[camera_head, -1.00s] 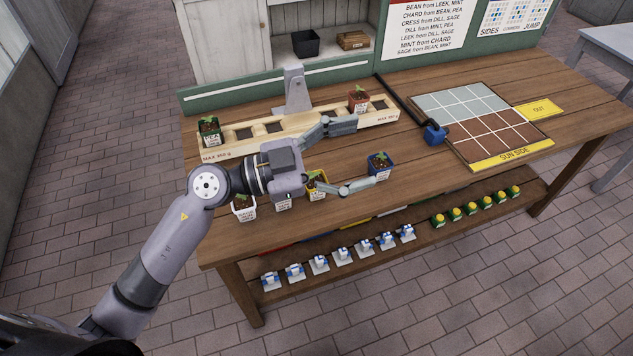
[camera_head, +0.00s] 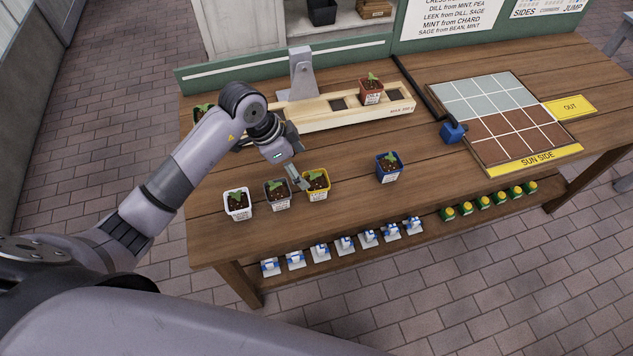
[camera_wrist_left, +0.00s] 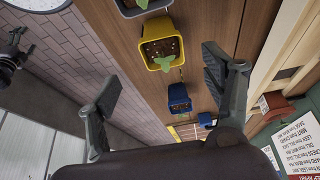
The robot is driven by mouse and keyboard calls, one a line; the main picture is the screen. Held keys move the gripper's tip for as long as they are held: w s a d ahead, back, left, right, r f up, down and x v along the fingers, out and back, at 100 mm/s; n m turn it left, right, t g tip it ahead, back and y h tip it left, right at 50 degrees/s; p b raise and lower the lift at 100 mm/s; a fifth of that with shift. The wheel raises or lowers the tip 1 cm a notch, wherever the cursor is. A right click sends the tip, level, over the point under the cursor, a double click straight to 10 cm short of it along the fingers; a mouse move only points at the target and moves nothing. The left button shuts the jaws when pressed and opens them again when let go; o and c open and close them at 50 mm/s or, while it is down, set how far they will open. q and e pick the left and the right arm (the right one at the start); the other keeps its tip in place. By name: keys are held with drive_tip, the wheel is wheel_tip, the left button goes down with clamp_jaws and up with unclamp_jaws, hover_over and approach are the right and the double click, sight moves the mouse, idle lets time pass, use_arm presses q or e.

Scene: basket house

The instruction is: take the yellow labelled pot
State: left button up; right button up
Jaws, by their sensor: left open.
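The yellow labelled pot (camera_head: 319,193), with a small green seedling and a white label, stands upright on the bench at the right end of a row of three. It also shows in the left wrist view (camera_wrist_left: 163,57), between and beyond my open fingers. My left gripper (camera_head: 297,163) is open and empty, just behind the yellow pot in the head view. One finger is close to the pot's left rim; I cannot tell whether it touches. The wrist view shows both fingers (camera_wrist_left: 161,72) spread wide.
A grey pot (camera_head: 278,202) stands close left of the yellow one, then a white pot (camera_head: 238,212). A blue pot (camera_head: 389,176) stands apart to the right. Behind is a wooden balance beam (camera_head: 338,122) bearing a red pot (camera_head: 370,97). Bench space between yellow and blue pots is clear.

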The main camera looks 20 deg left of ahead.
sight(313, 181)
use_arm(q)
drive_tip(key=x, duration=0.4)
drive_tip(key=shift+w+r, duration=0.1)
drive_tip(key=shift+w, duration=0.05)
drive_tip(key=shift+p+x, duration=0.4)
drive_tip(key=shift+x, duration=0.65)
drive_tip(key=shift+d+f, duration=0.1)
drive_tip(key=shift+f, duration=0.2)
drive_tip(key=p+x, duration=0.1)
drive_tip(key=x, duration=0.2)
drive_tip(key=shift+w+d+f, duration=0.1)
drive_tip(key=shift+d+f, duration=0.05)
drive_tip(key=shift+f, duration=0.1)
drive_tip(key=shift+w+d+f, duration=0.1)
drive_tip(key=shift+d+f, duration=0.05)
drive_tip(key=shift+f, duration=0.35)
use_arm(e)
drive_tip(key=r, duration=0.1)
drive_tip(key=w+r, duration=0.1)
drive_tip(key=shift+w+r, duration=0.2)
drive_tip(key=shift+r, duration=0.1)
use_arm(q)
drive_tip(key=shift+c, duration=0.4)
